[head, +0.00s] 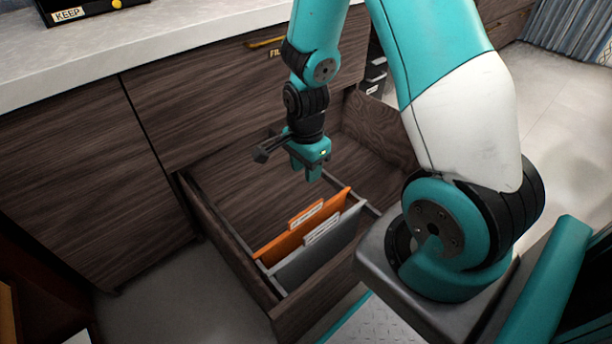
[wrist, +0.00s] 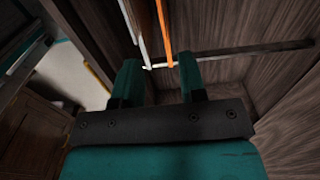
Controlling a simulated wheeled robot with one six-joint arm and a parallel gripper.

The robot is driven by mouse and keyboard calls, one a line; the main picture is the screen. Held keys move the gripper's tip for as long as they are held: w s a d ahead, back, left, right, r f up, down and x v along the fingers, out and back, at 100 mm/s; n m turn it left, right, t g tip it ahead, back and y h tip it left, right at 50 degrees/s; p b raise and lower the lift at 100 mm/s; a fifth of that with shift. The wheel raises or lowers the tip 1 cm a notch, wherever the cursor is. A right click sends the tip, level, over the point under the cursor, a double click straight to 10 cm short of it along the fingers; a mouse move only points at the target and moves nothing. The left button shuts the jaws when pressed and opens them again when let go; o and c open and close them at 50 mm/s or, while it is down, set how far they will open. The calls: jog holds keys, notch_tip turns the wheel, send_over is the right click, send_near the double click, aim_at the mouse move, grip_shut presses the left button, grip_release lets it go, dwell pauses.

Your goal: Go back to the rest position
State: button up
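My gripper (head: 307,172) points down over the open drawer (head: 222,232) in the head view. In the wrist view its two teal fingers (wrist: 157,80) stand apart with nothing between them. An orange folder (head: 296,232) and a grey folder (head: 318,249) hang upright in the front part of the drawer, each with a white label tab. The gripper is above and behind them, apart from both. The folders' edges also show beyond the fingertips in the wrist view, the orange one (wrist: 165,32) beside a pale one.
A pale counter (head: 160,48) runs along the cabinet top, with a dark tray (head: 95,8) labelled KEEP at the upper left. A brass handle (head: 266,43) sits on the cabinet front above the drawer. The drawer's rear part is empty. Pale floor lies at the right.

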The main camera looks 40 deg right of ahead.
jog(key=shift+r, duration=0.55)
jog(key=s+a+r+n+y, duration=0.2)
jog(key=s+a+r+n, duration=0.1)
jog(key=a+r+n, duration=0.85)
jog(key=s+a+r+n+y, duration=0.2)
jog(key=s+a+r+n, duration=0.6)
jog(key=s+r+n, duration=0.4)
notch_tip(320, 180, up, 32)
jog(key=w+n+p, duration=0.1)
jog(key=p, duration=3.3)
jog(key=shift+r, duration=0.2)
jog(key=shift+n, duration=0.25)
